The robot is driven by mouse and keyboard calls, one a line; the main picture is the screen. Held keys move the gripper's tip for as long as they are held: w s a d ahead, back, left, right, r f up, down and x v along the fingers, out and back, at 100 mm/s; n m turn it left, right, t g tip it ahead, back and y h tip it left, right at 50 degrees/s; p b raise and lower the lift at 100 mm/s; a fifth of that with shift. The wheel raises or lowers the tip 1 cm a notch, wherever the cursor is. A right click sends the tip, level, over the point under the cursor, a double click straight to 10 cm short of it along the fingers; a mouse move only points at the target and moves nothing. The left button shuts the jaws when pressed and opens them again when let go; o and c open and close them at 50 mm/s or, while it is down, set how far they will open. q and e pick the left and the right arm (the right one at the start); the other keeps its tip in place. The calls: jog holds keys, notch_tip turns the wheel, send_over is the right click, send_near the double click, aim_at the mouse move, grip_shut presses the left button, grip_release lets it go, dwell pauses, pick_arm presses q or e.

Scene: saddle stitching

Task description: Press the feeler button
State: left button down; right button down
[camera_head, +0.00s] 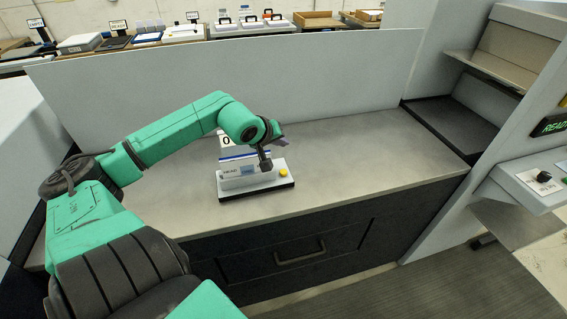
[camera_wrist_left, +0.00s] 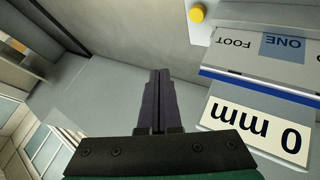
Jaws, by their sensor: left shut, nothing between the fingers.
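The feeler unit (camera_head: 232,182) is a small white device on a black base, standing on the grey counter. The round yellow button (camera_head: 283,172) is on its right part. It also shows at the top of the left wrist view (camera_wrist_left: 197,14). A sign on the unit reads "0 mm" in the left wrist view (camera_wrist_left: 256,126). My left gripper (camera_head: 266,165) points down over the unit, just left of the button in the head view. Its fingers are together and empty in the left wrist view (camera_wrist_left: 160,74), apart from the button. My right gripper is not in view.
The counter (camera_head: 360,150) is clear around the unit, with a grey panel (camera_head: 330,82) behind it. A drawer with a handle (camera_head: 300,253) is in its front. A tall machine with a "READY" display (camera_head: 550,124) stands at the right.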

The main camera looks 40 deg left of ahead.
pick_arm(q)
jog(key=shift+f, duration=0.15)
jog(key=b, duration=0.7)
send_over(282, 177)
notch_tip(282, 177, down, 9)
jog(key=shift+r, duration=0.1)
dwell(0.8)
dwell(0.6)
jog(key=shift+f, duration=0.35)
jog(key=shift+f+b, duration=0.6)
jog(key=shift+b, duration=0.15)
dwell(0.3)
jog(key=shift+r, duration=0.1)
jog(key=shift+r+p, duration=0.8)
jog(key=shift+r, duration=0.1)
